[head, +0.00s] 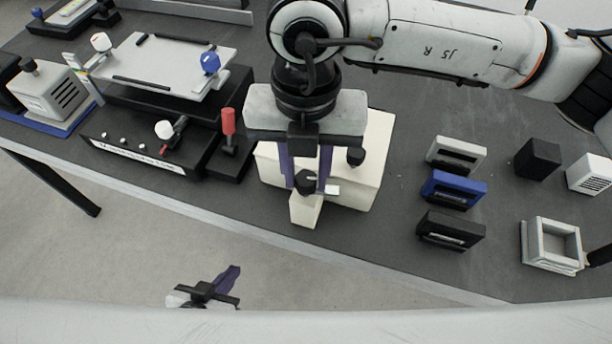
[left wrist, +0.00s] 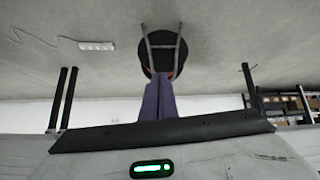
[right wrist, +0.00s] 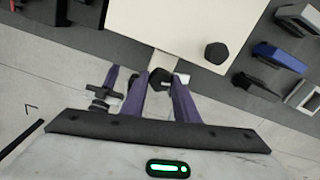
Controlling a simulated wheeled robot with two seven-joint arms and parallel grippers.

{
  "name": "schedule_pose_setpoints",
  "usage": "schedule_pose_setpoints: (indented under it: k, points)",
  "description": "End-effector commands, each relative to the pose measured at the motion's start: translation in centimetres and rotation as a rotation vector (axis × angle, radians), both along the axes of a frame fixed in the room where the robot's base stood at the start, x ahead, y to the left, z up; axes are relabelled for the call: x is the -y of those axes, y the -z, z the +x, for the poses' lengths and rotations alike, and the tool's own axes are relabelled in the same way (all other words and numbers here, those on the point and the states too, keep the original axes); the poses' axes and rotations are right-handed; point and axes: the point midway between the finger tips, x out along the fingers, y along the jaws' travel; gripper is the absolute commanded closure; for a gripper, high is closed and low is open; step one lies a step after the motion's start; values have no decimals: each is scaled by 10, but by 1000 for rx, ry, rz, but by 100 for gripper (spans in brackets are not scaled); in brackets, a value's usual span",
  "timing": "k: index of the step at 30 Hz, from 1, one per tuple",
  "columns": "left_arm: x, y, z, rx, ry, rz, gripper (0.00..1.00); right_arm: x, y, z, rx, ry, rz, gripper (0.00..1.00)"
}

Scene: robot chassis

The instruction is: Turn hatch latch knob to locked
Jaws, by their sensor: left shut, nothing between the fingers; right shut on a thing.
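A cream-white hatch box (head: 365,195) stands near the table's front edge, and it also shows in the right wrist view (right wrist: 165,25). A black latch knob (head: 306,183) sits over a pale block (head: 305,210) that sticks out at the box's front. My right gripper (head: 307,178) points down with its purple fingers shut on this knob, one on each side. A second black knob (head: 356,157) stands on the box's top, apart from the fingers. My left gripper (head: 215,288) is shut and empty, low in front of the table; its purple fingers fill the middle of the left wrist view (left wrist: 158,98).
Left of the box are a black panel (head: 120,155) with small knobs and a red-handled lever (head: 228,122). To the right are white, blue (head: 453,189) and black holders, a black cube (head: 537,158) and a grey open tray (head: 552,244). The table between is clear.

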Motion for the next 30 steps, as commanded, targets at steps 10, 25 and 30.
schedule_pose_setpoints:
  k: [10, 25, 30]
  points:
    - [16, 29, 8, 18, 28, -9, 100, 0, 5, 1, 4, -328, 1, 95]
    - [21, 62, 8, 22, 29, -27, 100, 0, 2, 1, 5, -801, 1, 95]
    - [18, 70, 6, 20, 33, -23, 100, 0, 1, 1, 3, -959, 1, 95]
